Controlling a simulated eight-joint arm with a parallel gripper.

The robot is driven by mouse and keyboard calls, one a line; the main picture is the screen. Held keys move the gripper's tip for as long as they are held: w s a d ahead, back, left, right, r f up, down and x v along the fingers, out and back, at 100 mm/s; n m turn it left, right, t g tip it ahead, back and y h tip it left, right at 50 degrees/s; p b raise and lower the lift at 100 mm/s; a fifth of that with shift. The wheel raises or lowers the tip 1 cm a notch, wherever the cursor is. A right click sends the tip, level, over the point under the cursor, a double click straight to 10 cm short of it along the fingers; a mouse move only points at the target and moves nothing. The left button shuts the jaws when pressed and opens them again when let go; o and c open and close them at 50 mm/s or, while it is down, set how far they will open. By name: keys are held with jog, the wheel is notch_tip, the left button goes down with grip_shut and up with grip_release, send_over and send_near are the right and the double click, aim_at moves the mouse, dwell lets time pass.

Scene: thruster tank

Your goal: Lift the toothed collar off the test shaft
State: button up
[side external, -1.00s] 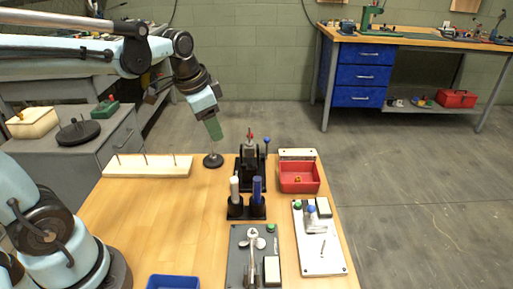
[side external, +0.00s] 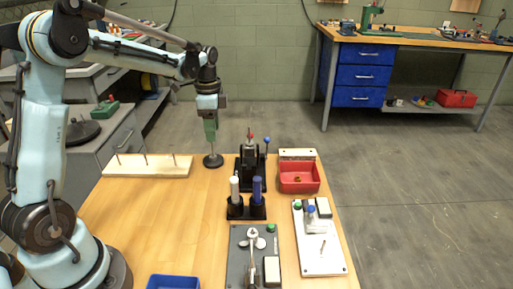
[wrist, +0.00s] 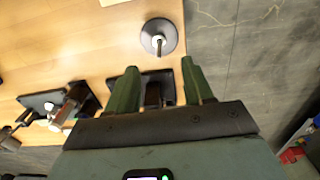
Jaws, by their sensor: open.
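The test shaft (side external: 212,151) stands upright on a round dark base near the table's far edge. In the wrist view the round base (wrist: 174,31) is at the top, with a small pale ring (wrist: 157,42) around the foot of the shaft. This ring may be the toothed collar; its teeth are too small to make out. My gripper (side external: 211,140) points down over the shaft in the side view, and its fingertips hide the shaft's upper part. In the wrist view my gripper (wrist: 159,75) has its green fingers wide apart, with no object held between them.
A pale board with upright pegs (side external: 147,166) lies left of the shaft. A black fixture with a red top (side external: 250,153) stands close on the right, with a red bin (side external: 299,178) beyond it. Bare tabletop (side external: 165,215) lies in front.

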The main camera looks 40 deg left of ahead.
aim_at(213, 159)
jog(key=shift+s+a+f, duration=0.1)
jog(key=shift+s+f, duration=0.05)
jog(key=shift+f, duration=1.85)
jog(key=shift+s+a+f, duration=0.1)
jog(key=shift+f, duration=1.9)
grip_shut()
